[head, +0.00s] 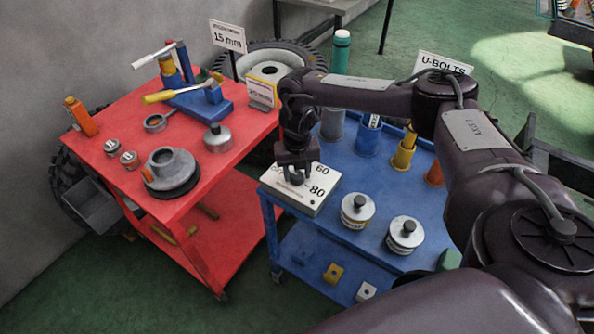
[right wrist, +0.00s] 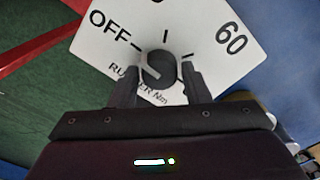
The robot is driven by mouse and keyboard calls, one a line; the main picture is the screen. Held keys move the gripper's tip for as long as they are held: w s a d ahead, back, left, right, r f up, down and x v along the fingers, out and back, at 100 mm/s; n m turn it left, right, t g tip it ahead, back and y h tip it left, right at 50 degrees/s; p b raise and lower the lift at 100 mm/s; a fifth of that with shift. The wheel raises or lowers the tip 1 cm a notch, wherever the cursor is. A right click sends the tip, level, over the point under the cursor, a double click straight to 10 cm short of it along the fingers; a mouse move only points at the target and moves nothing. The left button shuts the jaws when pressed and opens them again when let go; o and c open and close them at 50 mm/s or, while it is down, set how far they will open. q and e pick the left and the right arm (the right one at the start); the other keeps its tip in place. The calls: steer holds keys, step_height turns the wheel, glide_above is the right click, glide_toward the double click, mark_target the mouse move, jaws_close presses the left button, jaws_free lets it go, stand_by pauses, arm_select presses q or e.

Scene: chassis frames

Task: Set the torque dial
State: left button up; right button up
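The torque dial is a dark round knob (right wrist: 158,70) on a white box (head: 318,197) at the left end of the blue cart. In the right wrist view the box face (right wrist: 205,40) reads OFF and 60, with tick marks around the knob. A pale mark on the knob seems to point toward the OFF side. My right gripper (head: 297,174) is over the box, pointing down. Its fingers (right wrist: 160,78) are apart, one on each side of the knob, with seemingly narrow gaps. My left gripper is not in view.
On the blue cart (head: 333,228), two round weights (head: 357,210) (head: 405,234) with black knobs stand right of the box. Several coloured cups stand behind. The red cart (head: 118,180) at left holds metal parts and tools. A gap separates the carts.

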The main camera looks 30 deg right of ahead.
steer(key=c, duration=0.6)
steer(key=shift+m+p, duration=0.3)
steer(key=shift+m, duration=0.1)
steer(key=m+p, duration=0.2)
steer(key=m, duration=0.2)
steer(key=shift+r+m, duration=0.15)
steer(key=shift+m, duration=0.25)
steer(key=m+p, duration=0.3)
steer(key=m, duration=0.2)
steer(key=m+p, duration=0.4)
steer(key=m, duration=0.2)
steer(key=shift+m, duration=0.4)
steer(key=m+p, duration=0.3)
steer(key=m, duration=0.1)
steer(key=shift+m+p, duration=0.6)
steer(key=shift+m, duration=0.5)
